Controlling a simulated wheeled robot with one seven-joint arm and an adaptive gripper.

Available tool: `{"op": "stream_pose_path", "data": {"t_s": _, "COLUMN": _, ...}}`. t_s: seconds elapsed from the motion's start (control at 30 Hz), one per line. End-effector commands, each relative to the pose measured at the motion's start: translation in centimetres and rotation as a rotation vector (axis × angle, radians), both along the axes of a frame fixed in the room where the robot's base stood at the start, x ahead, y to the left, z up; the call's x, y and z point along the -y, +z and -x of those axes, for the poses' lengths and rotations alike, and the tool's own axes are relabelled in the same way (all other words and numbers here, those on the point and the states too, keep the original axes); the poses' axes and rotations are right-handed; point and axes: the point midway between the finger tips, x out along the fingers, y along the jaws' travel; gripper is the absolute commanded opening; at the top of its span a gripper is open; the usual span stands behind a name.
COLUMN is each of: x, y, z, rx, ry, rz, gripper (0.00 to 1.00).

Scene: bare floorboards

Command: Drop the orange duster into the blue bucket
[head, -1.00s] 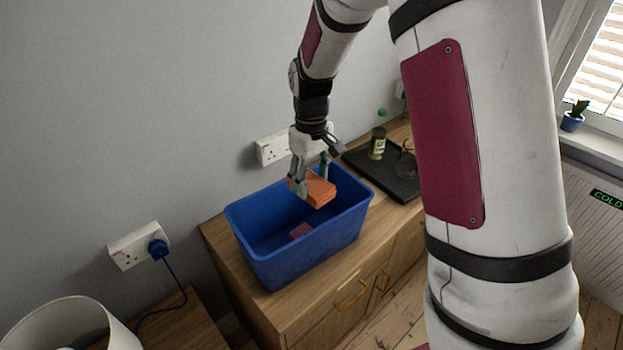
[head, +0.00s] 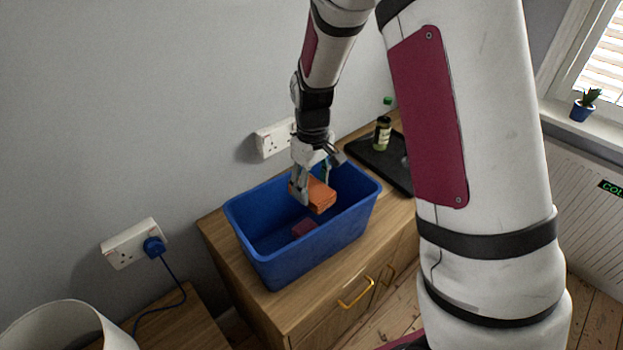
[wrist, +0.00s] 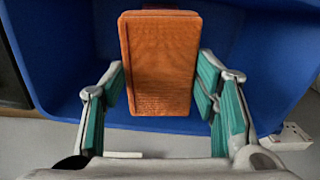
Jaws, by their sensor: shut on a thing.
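The orange duster (head: 320,196) is a small block held by my gripper (head: 315,183) over the blue bucket (head: 310,257). In the wrist view the duster (wrist: 160,65) sits between the green-padded fingers of my gripper (wrist: 162,88). A narrow gap shows beside the duster there, but the fingers are shut on it. The blue bucket fills the background of the wrist view (wrist: 65,60). It stands open on a wooden cabinet. The duster is at the bucket's opening, toward its far right part. A dark pink item (head: 304,228) lies inside the bucket.
The wooden cabinet (head: 222,247) bears the bucket and a black tray (head: 380,160) with a green-capped bottle (head: 383,132) behind it. Wall sockets (head: 130,245) and a lampshade (head: 65,325) are at the left. A potted plant (head: 584,108) stands on the windowsill.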

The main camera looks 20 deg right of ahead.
Motion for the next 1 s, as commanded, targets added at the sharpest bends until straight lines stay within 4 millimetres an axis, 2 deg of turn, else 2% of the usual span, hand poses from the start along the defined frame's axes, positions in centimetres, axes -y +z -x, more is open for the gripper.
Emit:
{"op": "stream_pose_path", "data": {"t_s": 0.17, "x": 0.0, "y": 0.0, "z": 0.0, "rx": 0.0, "ry": 0.0, "rz": 0.0, "gripper": 0.29}}
{"op": "stream_pose_path", "data": {"t_s": 0.2, "x": 0.0, "y": 0.0, "z": 0.0, "rx": 0.0, "ry": 0.0, "rz": 0.0, "gripper": 0.56}}
{"op": "stream_pose_path", "data": {"t_s": 0.3, "x": 0.0, "y": 0.0, "z": 0.0, "rx": 0.0, "ry": 0.0, "rz": 0.0, "gripper": 0.78}}
{"op": "stream_pose_path", "data": {"t_s": 0.7, "x": 0.0, "y": 0.5, "z": 0.0, "rx": 0.002, "ry": 0.0, "rz": -0.001, "gripper": 0.78}}
{"op": "stream_pose_path", "data": {"t_s": 0.83, "x": 0.0, "y": 2.1, "z": -0.1, "rx": 0.004, "ry": -0.001, "rz": -0.001, "gripper": 0.78}}
{"op": "stream_pose_path", "data": {"t_s": 1.0, "x": 0.0, "y": 5.6, "z": -0.1, "rx": 0.006, "ry": 0.0, "rz": -0.001, "gripper": 0.78}}
